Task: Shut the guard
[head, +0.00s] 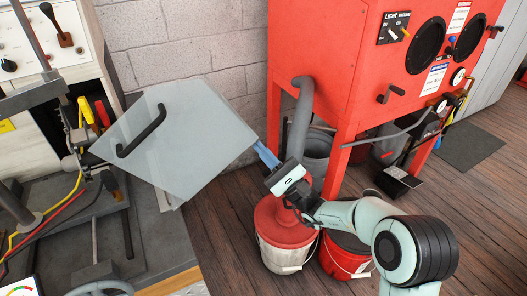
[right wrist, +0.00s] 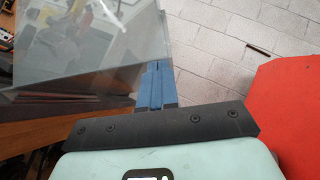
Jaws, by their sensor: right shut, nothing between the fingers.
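The guard (head: 178,140) is a clear, greyish flat panel with a black bar handle (head: 142,131) on its face. In the head view it stands swung out and tilted at the right side of the test bench (head: 150,240). My right gripper (head: 262,150) is shut and empty, its blue fingertips at the guard's right edge; I cannot tell whether they touch. In the right wrist view the blue fingers (right wrist: 154,84) are together just beside the guard's edge (right wrist: 90,50). My left gripper is not in view.
A red blast cabinet (head: 335,60) on legs stands at the right, with a grey hose. A red-lidded white bucket (head: 285,235) and a red bucket (head: 345,255) sit below my right arm. Yellow and red cables (head: 60,205) lie at the bench's left. Open wooden floor (head: 225,225) lies between.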

